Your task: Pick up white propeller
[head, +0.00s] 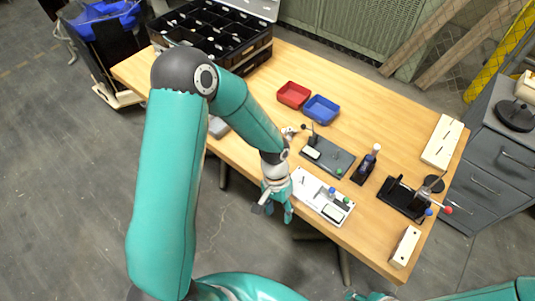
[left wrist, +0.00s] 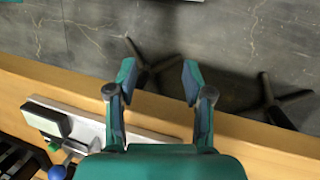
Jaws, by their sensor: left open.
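My left gripper (head: 279,210) is open and empty at the table's front edge, just left of a white board (head: 310,199) with small parts on it. In the left wrist view the open fingers (left wrist: 158,80) point out past the table edge over the grey floor, and the white board (left wrist: 85,120) lies behind them at the left. I cannot make out a white propeller for sure. A small whitish piece (head: 288,131) shows beside my left forearm in the head view, too small to identify. My right gripper is not in view.
On the wooden table (head: 350,90) stand a red tray (head: 293,94), a blue tray (head: 321,109), a dark plate (head: 335,162), a black stand (head: 400,199) and white blocks (head: 442,142). A black compartment box (head: 228,30) stands at the back left. The table's back middle is clear.

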